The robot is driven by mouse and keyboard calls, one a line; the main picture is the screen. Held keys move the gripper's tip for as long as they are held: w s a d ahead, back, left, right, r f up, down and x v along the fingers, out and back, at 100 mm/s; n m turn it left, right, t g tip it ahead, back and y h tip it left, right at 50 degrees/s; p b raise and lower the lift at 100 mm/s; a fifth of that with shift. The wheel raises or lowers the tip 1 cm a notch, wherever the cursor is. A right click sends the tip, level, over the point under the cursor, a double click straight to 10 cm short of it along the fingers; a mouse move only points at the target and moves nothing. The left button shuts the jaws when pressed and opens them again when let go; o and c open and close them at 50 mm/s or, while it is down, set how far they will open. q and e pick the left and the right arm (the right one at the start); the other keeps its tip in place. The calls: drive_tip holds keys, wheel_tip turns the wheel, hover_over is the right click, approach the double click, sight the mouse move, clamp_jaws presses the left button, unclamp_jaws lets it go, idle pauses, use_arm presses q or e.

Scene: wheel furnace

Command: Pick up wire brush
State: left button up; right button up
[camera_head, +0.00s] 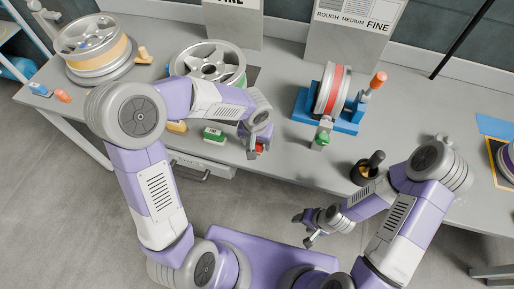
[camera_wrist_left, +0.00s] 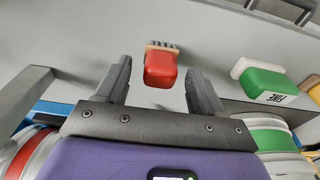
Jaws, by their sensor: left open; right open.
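A red block brush (camera_wrist_left: 160,68) with a tan edge and dark bristles lies on the grey workbench, between the fingers of my left gripper (camera_wrist_left: 158,85) in the left wrist view. The gripper is open; contact with the brush cannot be told. In the head view the red brush (camera_head: 260,149) is partly hidden by my left gripper (camera_head: 256,143) near the bench's front edge. A green and white block brush marked FINE (camera_head: 213,135) lies to its left and also shows in the left wrist view (camera_wrist_left: 266,80). My right gripper (camera_head: 303,229) is open and empty, in front of the bench.
A red-banded wheel (camera_head: 332,89) stands in a blue fixture (camera_head: 344,125) right of my left gripper. Another wheel (camera_head: 209,63) lies behind my left arm. A black pot with a handle (camera_head: 364,172) stands near the bench's front edge.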

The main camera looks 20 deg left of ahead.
use_arm(q)
drive_tip(key=shift+w+f, duration=0.1)
drive_tip(key=shift+f, duration=0.55)
drive_tip(key=shift+r, duration=0.1)
drive_tip(key=c, duration=1.1)
wheel_tip(320, 180, up, 10)
drive_tip(key=p, duration=0.3)
